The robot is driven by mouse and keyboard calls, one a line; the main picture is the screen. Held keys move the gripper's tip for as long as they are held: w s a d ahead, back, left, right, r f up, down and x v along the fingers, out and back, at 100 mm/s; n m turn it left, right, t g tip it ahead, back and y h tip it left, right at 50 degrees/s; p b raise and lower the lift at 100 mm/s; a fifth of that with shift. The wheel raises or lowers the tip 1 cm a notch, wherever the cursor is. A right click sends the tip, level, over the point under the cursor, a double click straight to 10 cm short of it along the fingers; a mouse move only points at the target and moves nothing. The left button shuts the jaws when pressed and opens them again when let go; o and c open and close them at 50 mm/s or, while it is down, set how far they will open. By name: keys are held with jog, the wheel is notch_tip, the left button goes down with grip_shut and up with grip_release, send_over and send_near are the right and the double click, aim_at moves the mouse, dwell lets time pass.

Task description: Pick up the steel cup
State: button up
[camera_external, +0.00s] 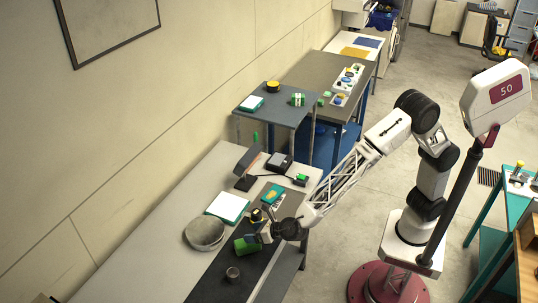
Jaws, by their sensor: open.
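A small dark grey cup (232,273), which looks like the steel cup, stands upright on the black mat (215,289) near the front of the bench. My gripper (260,238) is at the end of the arm, over the mat, behind and to the right of the cup. It is apart from the cup, and the cup is not between its fingers. The jaws are open, though the fingers are small and dark here. A green object (246,245) lies by the fingertips; I cannot tell whether they touch it.
A round grey object (204,234) lies left of the mat. A white and teal pad (227,205), a dark lamp-like stand (246,169) and a yellow and black item (256,215) are farther back. The bench's front left surface (140,270) is clear.

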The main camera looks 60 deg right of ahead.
aim_at(232, 272)
jog(key=s+a+f+n+y, duration=0.1)
jog(key=a+f+n, duration=0.1)
jog(key=a, duration=0.2)
jog(key=s+a+f+n+y, duration=0.1)
jog(key=s+a+f, duration=0.1)
jog(key=a, duration=0.2)
jog(key=s+a+f+n+y, duration=0.1)
jog(key=s+a+f+n, duration=0.1)
jog(key=a, duration=0.3)
jog(key=shift+n, duration=0.3)
jog(key=shift+w, duration=0.2)
jog(key=shift+x, duration=1.15)
jog(key=shift+a, duration=0.1)
jog(key=shift+x, duration=2.6)
jog(key=c, duration=1)
jog(key=shift+r, duration=0.15)
